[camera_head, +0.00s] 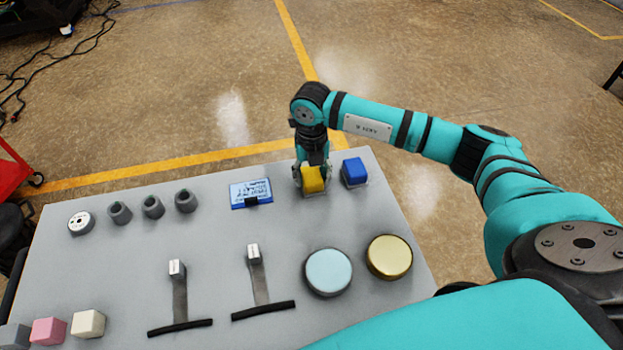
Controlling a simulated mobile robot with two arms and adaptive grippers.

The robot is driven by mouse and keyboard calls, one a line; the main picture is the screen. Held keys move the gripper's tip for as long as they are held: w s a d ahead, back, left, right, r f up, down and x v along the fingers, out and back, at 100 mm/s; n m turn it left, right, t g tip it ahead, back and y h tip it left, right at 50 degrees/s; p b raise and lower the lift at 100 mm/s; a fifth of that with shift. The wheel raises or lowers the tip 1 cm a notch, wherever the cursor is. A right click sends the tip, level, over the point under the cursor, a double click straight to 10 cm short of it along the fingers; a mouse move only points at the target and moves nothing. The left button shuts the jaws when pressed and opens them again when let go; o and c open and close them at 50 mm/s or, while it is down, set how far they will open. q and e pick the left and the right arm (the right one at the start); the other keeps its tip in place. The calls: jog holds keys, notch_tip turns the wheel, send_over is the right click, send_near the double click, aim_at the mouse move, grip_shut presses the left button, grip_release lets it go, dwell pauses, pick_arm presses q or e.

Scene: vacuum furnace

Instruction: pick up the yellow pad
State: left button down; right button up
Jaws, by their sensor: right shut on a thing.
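The yellow pad (313,180) is a small yellow block near the far edge of the grey panel. My right gripper (312,172) points down over it and is shut on it, with fingers on both sides. I cannot tell whether the pad is lifted clear of the panel. The gripper and wrist hide the pad's far side. My left gripper is not in view.
A blue block (354,172) stands close to the right of the yellow pad. A blue-framed display (250,192) lies to the left. The grey panel (215,240) also bears knobs, two levers, a light blue disc (328,271) and a gold disc (389,257).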

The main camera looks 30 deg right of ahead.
aim_at(311, 174)
jog(key=c, duration=0.3)
jog(key=shift+r, duration=0.1)
jog(key=shift+w+r+b, duration=0.1)
jog(key=shift+r+b, duration=0.25)
jog(key=shift+r, duration=0.2)
notch_tip(311, 174, up, 2)
jog(key=shift+r+b, duration=0.1)
jog(key=shift+b, duration=0.35)
jog(key=s+a+b, duration=0.1)
jog(key=a, duration=0.3)
jog(key=s+a+r+b, duration=0.1)
jog(key=a, duration=0.4)
jog(key=s+a+b, duration=0.1)
jog(key=s+a, duration=0.1)
jog(key=a, duration=0.3)
jog(key=shift+a+r+b, duration=0.15)
jog(key=shift+a+b, duration=0.05)
jog(key=shift+b, duration=0.1)
jog(key=shift+s+a+r, duration=0.15)
jog(key=shift+a, duration=0.4)
